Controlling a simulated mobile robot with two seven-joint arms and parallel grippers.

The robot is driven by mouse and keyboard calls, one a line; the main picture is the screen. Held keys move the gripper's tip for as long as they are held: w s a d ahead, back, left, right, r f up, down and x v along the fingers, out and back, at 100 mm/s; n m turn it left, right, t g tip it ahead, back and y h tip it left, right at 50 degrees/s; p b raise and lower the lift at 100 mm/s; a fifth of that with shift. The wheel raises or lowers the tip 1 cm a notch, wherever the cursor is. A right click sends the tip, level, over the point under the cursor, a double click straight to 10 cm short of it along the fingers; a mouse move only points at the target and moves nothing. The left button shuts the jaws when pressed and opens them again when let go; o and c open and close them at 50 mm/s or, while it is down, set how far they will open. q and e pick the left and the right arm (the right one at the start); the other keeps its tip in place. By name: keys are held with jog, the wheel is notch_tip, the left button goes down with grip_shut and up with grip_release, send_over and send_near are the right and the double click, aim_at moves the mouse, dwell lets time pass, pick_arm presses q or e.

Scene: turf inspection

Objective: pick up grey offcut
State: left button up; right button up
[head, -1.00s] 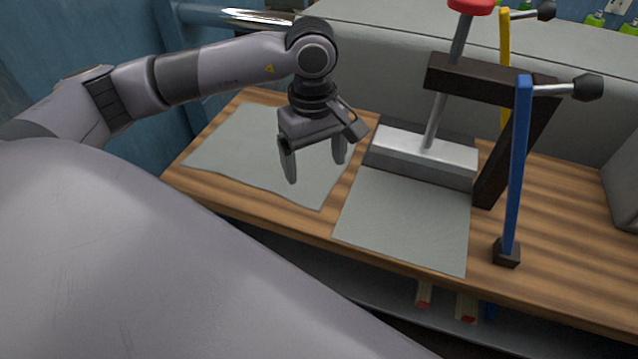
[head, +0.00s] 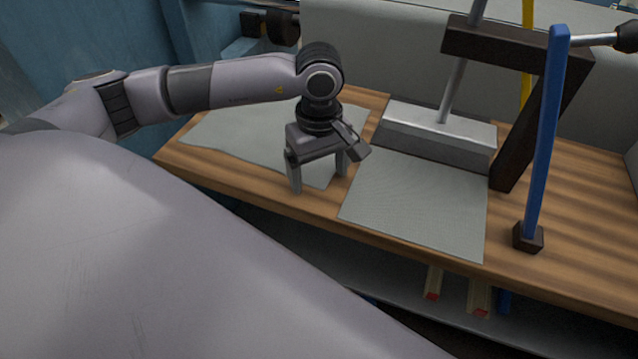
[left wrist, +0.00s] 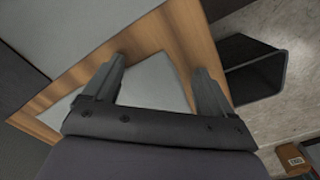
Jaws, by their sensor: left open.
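Two grey sheets lie on the wooden bench. The left one, with uneven edges, looks like the grey offcut (head: 225,135); the squarer grey sheet (head: 420,205) lies in front of the press. My left gripper (head: 318,180) points down, open and empty, at the offcut's near right corner by the bench's front edge. Its fingers and wrist hide part of the offcut. In the left wrist view the offcut (left wrist: 155,85) shows between the open fingers of the left gripper (left wrist: 160,66). I cannot tell whether the fingertips touch it. My right gripper is out of view.
A press with a metal block (head: 440,135) and dark frame stands right of the offcut. A blue lever (head: 548,130) rises further right. Blue walling is at the left. A dark bin (left wrist: 255,68) stands below the bench edge in the left wrist view.

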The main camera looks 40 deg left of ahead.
pick_arm(q)
jog(key=shift+f, duration=0.15)
jog(key=shift+c, duration=0.2)
grip_shut()
dwell(0.3)
notch_tip(320, 180, up, 12)
jog(key=p, duration=0.6)
notch_tip(320, 180, up, 27)
dwell(1.1)
